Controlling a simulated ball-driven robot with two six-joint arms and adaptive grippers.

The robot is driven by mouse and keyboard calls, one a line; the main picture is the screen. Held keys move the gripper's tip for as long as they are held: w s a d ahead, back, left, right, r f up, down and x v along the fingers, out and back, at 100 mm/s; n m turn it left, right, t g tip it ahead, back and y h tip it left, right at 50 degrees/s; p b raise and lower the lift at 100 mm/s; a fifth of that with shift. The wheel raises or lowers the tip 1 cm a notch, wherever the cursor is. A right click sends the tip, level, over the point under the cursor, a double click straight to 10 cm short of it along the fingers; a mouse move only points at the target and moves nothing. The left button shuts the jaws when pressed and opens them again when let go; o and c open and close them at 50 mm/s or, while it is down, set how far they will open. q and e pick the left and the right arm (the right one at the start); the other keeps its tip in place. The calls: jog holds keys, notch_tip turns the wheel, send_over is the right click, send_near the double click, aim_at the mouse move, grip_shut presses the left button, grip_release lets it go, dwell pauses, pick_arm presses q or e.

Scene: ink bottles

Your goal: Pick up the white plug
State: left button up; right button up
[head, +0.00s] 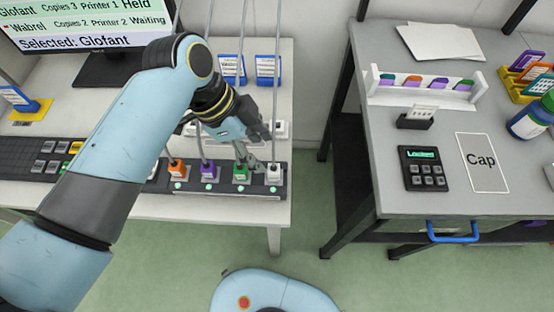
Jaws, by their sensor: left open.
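A white plug (275,173) stands in the right end of a dark power strip (222,191) near the front edge of the left table. Green (241,173), purple (208,172) and orange (177,170) plugs sit in the same strip to its left. Another whitish piece shows at the strip's left, partly hidden by my arm. My left gripper (257,160) is open and points down above the strip, close to the green and white plugs. Whether it touches the white plug cannot be told. My right gripper is out of view.
A monitor (95,68) and a keyboard (38,150) are on the left table. Cables rise from the plugs. White blocks (281,129) stand behind the strip.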

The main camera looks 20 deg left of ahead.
aim_at(272, 168)
pick_arm(q)
jog(key=x, duration=0.3)
jog(key=shift+s+d, duration=0.1)
jog(key=shift+s, duration=0.05)
jog(key=x, duration=0.4)
jog(key=shift+f, duration=0.3)
jog(key=shift+d+f, duration=0.15)
jog(key=shift+f, duration=0.15)
jog(key=shift+c, duration=1.4)
grip_shut()
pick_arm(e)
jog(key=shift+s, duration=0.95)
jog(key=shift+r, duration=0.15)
